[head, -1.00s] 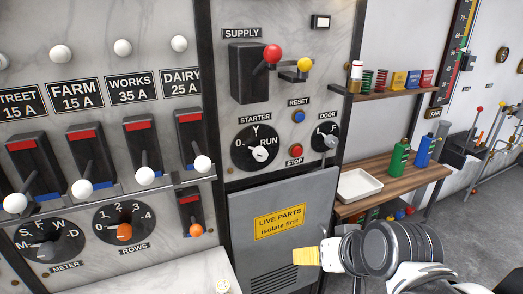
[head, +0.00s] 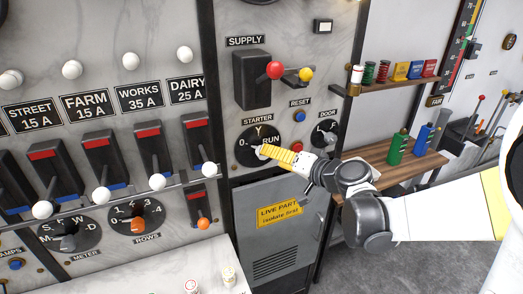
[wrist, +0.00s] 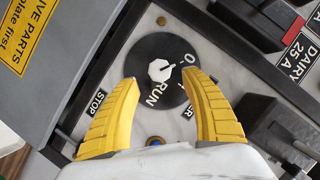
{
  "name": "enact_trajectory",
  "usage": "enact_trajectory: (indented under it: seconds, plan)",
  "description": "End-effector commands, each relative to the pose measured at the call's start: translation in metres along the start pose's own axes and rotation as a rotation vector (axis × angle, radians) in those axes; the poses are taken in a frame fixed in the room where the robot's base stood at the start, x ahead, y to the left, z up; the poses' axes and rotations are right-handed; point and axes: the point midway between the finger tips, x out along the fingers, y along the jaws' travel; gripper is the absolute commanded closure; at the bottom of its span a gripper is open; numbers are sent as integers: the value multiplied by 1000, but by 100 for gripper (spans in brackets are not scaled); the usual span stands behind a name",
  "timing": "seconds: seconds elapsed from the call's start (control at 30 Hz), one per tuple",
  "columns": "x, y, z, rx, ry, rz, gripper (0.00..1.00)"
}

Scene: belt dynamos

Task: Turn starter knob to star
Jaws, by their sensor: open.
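The starter knob (wrist: 160,70) is a small white knob on a round black dial (wrist: 148,50), marked 0, Y and RUN. In the wrist view its dark pointer mark seems to face the 0. My gripper (wrist: 161,77) is open, with one yellow finger on each side of the knob and a gap between each finger and it. The Y mark is hidden or unclear in the wrist view. In the head view the gripper (head: 268,153) reaches in from the right over the dial (head: 247,143), and its yellow fingers partly cover the knob.
The supply switch (head: 252,80) with a red ball handle (head: 275,70) sits above the dial. The blue reset button (head: 300,117) and the door dial (head: 324,134) are to the right. A grey cabinet door (head: 285,235) lies below, and feeder switches (head: 150,150) stand to the left.

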Motion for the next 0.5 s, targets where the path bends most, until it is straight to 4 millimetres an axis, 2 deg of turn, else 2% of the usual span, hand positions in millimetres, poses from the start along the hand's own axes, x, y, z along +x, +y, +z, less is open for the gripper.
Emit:
enact_trajectory:
  seconds: [0.03,0.2,0.33,0.5]
  plan:
    - [12,0,2,-1,-3,-2,45]
    - [40,0,1,0,-2,-1,45]
    - [51,0,0,-1,-1,0,45]
    - [56,0,0,0,-1,0,45]
